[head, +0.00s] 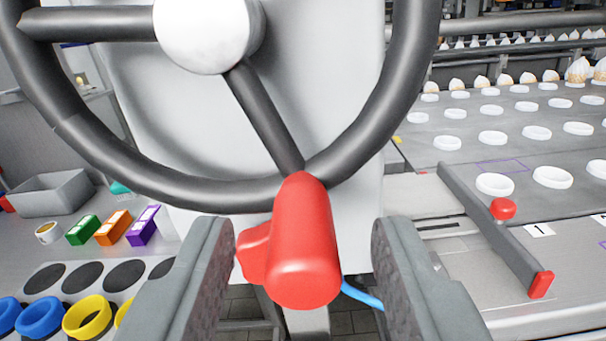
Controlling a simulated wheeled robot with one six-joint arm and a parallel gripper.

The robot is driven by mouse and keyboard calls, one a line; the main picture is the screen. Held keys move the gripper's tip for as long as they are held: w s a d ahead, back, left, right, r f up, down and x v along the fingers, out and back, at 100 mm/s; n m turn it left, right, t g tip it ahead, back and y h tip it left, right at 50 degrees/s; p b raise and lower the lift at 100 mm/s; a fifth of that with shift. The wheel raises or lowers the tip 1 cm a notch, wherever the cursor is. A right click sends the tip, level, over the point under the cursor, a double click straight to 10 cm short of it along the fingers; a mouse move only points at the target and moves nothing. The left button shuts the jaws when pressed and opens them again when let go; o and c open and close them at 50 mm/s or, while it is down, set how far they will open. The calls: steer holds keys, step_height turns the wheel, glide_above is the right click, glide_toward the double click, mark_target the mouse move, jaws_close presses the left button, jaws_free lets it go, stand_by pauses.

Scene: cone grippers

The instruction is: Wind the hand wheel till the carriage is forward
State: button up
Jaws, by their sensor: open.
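The hand wheel (393,108) fills the upper part of the head view, a dark grey rim with spokes and a white hub (203,30). Its top is cut off by the frame. A red handle (305,245) sits on the rim at the bottom and points toward me. My gripper (305,262) is open, with one finger on each side of the red handle. A gap shows between the handle and each finger, wider on the right. I cannot tell which part of the machine is the carriage.
A pale panel (330,60) stands behind the wheel. At right is a grey deck with white rings (495,184) and a bar with red ends (500,235). At left are a grey bin (50,193), coloured boxes (113,228) and yellow (87,317) and blue rings (40,317).

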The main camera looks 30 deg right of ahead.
mark_target(244, 207)
steer(key=shift+x, duration=0.95)
jaws_close()
steer(key=shift+w+a+f+m, duration=0.1)
steer(key=shift+w+a+m, duration=0.2)
steer(key=shift+m, duration=0.35)
steer(key=shift+w+a+f+m, duration=0.15)
steer(key=shift+a+m, duration=0.25)
steer(key=shift+m, duration=0.3)
steer(key=shift+w+a+r+m, duration=0.1)
steer(key=shift+w+a+m, duration=0.2)
steer(key=shift+m, duration=0.35)
steer(key=shift+s, duration=0.1)
jaws_free()
steer(key=shift+a, duration=0.1)
